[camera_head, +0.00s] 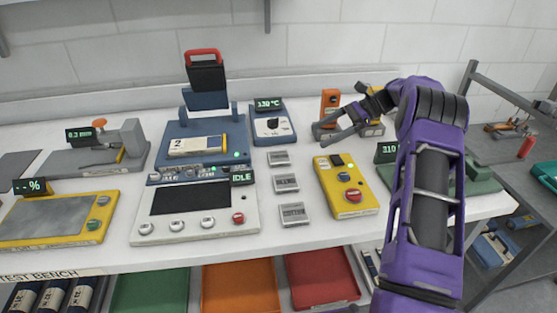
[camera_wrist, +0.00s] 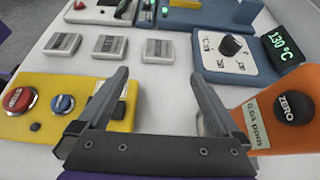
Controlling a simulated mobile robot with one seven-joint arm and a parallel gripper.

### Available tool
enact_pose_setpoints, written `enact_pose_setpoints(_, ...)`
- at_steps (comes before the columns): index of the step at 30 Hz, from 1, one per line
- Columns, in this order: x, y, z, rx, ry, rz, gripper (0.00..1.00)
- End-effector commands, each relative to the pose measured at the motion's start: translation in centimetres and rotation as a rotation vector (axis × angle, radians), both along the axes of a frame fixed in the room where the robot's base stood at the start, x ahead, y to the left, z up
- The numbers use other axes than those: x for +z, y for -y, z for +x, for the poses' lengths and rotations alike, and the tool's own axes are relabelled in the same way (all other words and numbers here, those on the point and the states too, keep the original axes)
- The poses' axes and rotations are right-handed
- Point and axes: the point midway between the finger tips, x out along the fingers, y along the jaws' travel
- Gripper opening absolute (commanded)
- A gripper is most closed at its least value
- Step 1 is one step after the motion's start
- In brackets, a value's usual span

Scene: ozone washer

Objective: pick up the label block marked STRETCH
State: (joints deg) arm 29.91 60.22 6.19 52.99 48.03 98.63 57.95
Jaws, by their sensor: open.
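Three small grey label blocks lie in a row on the white bench: a far one (camera_head: 278,157), a middle one (camera_head: 286,183) and a near one (camera_head: 293,214). The same row shows in the wrist view as a right block (camera_wrist: 158,50), a middle block (camera_wrist: 110,46) and a left block (camera_wrist: 62,43). Their lettering is too small and blurred for me to tell which reads STRETCH. My gripper (camera_wrist: 158,76) is open and empty, its fingers apart. In the head view my gripper (camera_head: 340,113) is to the right of and behind the row, apart from the blocks.
A yellow device with red and blue buttons (camera_head: 345,186) stands right of the blocks. The 130 °C dial unit (camera_head: 272,126) is behind them, and the IDLE panel (camera_head: 195,212) is to their left. An orange ZERO meter (camera_wrist: 285,115) is close beside my gripper.

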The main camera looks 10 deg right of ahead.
Motion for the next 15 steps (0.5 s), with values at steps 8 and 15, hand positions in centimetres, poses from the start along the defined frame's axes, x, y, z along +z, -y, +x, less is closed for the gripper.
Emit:
enact_pose_setpoints(8, -2.7, -5.0, 0.0, 0.002, 0.000, 0.000, 1.00)
enact_pose_setpoints(15, -3.6, -6.5, 0.0, 0.000, 0.001, -0.002, 1.00)
